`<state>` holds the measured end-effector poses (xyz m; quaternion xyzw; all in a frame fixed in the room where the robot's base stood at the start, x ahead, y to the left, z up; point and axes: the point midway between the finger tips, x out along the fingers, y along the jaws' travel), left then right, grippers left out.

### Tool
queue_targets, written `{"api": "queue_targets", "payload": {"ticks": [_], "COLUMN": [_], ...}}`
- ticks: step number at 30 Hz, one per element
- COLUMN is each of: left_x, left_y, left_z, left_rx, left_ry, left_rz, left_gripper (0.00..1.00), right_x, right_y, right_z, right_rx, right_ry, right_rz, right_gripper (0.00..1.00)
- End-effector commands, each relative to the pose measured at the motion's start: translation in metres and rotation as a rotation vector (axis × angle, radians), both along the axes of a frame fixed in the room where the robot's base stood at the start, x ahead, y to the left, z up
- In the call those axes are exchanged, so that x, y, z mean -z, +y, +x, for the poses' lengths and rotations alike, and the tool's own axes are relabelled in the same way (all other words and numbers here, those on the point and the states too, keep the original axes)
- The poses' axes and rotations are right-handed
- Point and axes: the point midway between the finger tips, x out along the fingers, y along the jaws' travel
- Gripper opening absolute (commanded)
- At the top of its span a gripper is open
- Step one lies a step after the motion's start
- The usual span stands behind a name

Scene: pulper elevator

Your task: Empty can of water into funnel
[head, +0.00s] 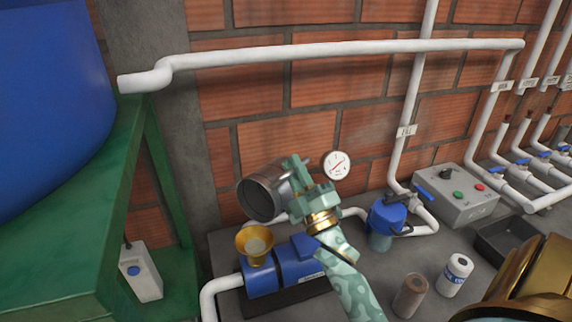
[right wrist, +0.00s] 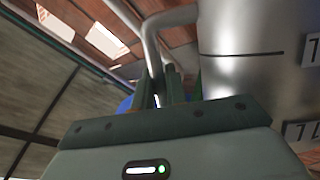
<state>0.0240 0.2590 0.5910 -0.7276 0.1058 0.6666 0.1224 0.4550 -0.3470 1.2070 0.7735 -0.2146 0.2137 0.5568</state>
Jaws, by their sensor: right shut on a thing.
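A metal can (head: 262,197) is tipped on its side in the head view, its open mouth facing left and slightly down. It is above and close to a brass-coloured funnel (head: 256,243) on a blue pump (head: 286,266). My right gripper (head: 296,176) is shut on the can's handle, at the can's right side. In the right wrist view the fingers close around the handle (right wrist: 152,50), beside the can's silver wall (right wrist: 240,70). The funnel's bowl shows a pale grey inside; I cannot tell whether water is in it. No stream is clearly visible. My left gripper is not in view.
A blue tank (head: 45,100) on a green stand (head: 90,225) fills the left. A white pipe (head: 330,50) runs along the brick wall, above a gauge (head: 337,165). A blue filter (head: 386,222), control box (head: 455,195) and white bottle (head: 454,275) are right of the can.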

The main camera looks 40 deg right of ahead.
Motion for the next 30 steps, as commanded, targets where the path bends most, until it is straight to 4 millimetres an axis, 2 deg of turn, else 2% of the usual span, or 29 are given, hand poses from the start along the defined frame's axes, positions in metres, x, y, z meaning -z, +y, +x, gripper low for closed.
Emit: {"api": "queue_targets", "payload": {"ticks": [1,15,28,30], "left_x": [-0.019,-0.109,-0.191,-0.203], "left_y": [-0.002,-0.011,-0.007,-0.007], "left_z": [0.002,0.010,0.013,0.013], "left_rx": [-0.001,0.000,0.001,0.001], "left_ry": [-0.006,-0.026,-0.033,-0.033], "left_rz": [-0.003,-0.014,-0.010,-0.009], "left_gripper": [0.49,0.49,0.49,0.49], "right_x": [-0.012,-0.015,0.018,0.031], "right_y": [-0.006,-0.053,-0.071,-0.069], "right_z": [0.002,0.019,0.026,0.025], "right_rx": [0.001,0.000,0.002,0.001], "right_ry": [0.015,0.185,0.339,0.370], "right_rz": [0.049,0.520,0.935,1.024], "right_gripper": [0.00,0.00,0.00,0.00]}}
